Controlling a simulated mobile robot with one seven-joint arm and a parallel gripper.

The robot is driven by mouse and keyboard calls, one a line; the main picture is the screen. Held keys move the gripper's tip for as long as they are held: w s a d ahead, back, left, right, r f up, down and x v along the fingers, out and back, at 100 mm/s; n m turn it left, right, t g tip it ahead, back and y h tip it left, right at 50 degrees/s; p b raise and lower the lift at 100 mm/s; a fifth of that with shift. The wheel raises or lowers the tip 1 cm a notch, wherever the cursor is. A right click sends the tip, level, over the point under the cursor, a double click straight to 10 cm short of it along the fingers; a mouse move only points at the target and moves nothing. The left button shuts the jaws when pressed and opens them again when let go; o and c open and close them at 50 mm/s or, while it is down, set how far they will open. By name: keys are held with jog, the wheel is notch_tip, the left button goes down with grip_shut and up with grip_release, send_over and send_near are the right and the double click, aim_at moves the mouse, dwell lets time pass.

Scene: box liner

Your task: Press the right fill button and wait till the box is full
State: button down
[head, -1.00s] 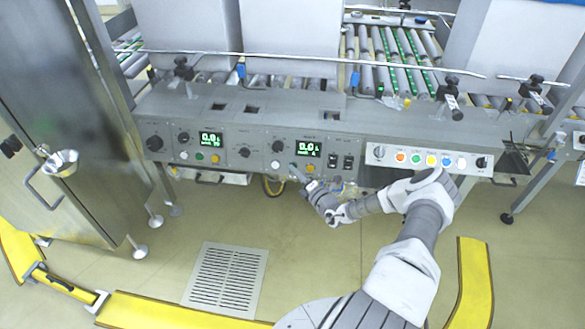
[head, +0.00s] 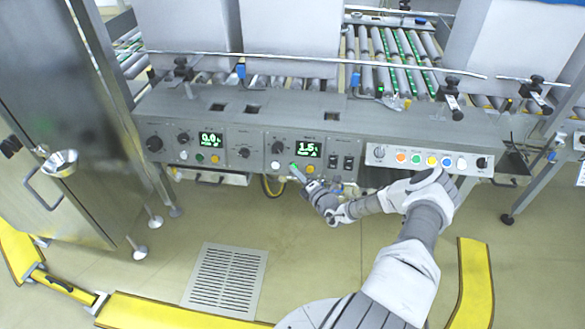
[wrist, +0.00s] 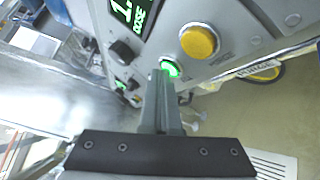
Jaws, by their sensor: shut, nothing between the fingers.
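The right fill panel's display (head: 308,150) reads about 1.5 in green in the head view; part of it shows in the wrist view (wrist: 130,14). The right fill button (wrist: 171,69) glows green just left of a large yellow button (wrist: 199,41). My gripper (head: 295,171) is shut and empty, its fingertips at this button. In the wrist view my shut fingertips (wrist: 159,76) overlap the button's left edge and seem to touch it. A pale box (head: 290,38) stands on the rollers behind the panel; its inside is out of view.
The left fill panel's display (head: 210,138) reads about 0.0. A strip with coloured buttons (head: 430,159) lies right of my gripper. More pale boxes (head: 186,24) stand behind the rail. A steel cabinet (head: 60,120) is at left. Yellow floor barriers (head: 170,308) lie below.

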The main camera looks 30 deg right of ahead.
jog(key=shift+s+a+r+p, duration=0.25)
jog(key=shift+s+a+p, duration=0.1)
jog(key=shift+s+p, duration=0.4)
jog(key=s+a+p, duration=0.1)
jog(key=s+r+p, duration=0.1)
jog(key=p, duration=0.1)
jog(key=s+a+p, duration=0.1)
jog(key=shift+s+a+r, duration=0.3)
jog(key=shift+s+a, duration=0.05)
jog(key=shift+r+p, duration=0.15)
jog(key=shift+p, duration=0.15)
